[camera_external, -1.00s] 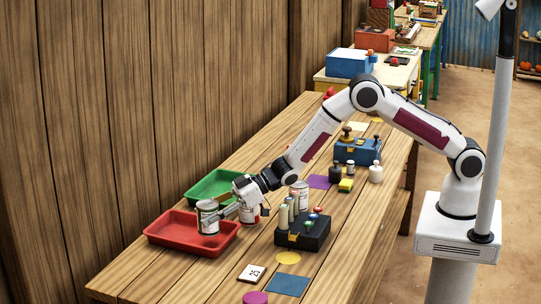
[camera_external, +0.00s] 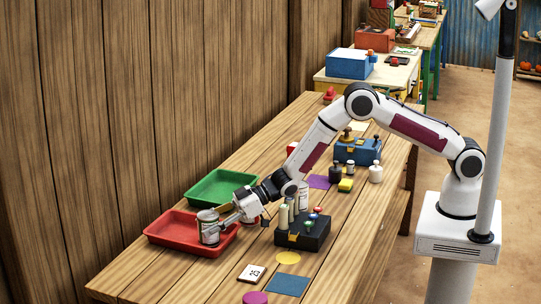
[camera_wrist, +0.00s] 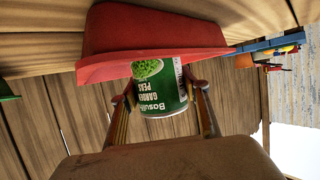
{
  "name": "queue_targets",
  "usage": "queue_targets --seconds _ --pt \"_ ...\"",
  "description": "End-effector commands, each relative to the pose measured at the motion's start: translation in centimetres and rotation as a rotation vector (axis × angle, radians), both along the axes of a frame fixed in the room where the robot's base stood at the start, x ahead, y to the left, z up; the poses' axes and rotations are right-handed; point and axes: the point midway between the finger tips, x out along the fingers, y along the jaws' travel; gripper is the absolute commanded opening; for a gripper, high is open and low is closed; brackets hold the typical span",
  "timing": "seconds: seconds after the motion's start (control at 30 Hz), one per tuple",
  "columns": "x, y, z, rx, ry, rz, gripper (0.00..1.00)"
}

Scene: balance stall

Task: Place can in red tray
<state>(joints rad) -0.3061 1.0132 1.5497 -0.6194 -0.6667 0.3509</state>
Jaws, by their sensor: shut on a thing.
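In the external view the can is upright or nearly so, over the inside of the red tray (camera_external: 165,243). Whether its base touches the tray floor I cannot tell. In the wrist view the can is between my two fingers (camera_wrist: 163,102), and the red tray (camera_wrist: 150,30) fills the space beyond it.
A green tray (camera_external: 205,190) sits behind the red one. A dark box with upright cylinders (camera_external: 305,235) stands to the right, with another can (camera_external: 302,196) behind it. A card (camera_external: 252,273), a blue square (camera_external: 287,285) and a yellow disc (camera_external: 289,258) lie in front.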

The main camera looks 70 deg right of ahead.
Motion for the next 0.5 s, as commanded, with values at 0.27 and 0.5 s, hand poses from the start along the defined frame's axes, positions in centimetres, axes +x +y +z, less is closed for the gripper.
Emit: queue_targets --seconds 0.27,0.5 --pt "-0.01 0.0 -0.28 0.0 0.0 0.0 0.58" --pt "-0.01 -0.01 -0.29 -0.001 0.001 0.0 0.62"
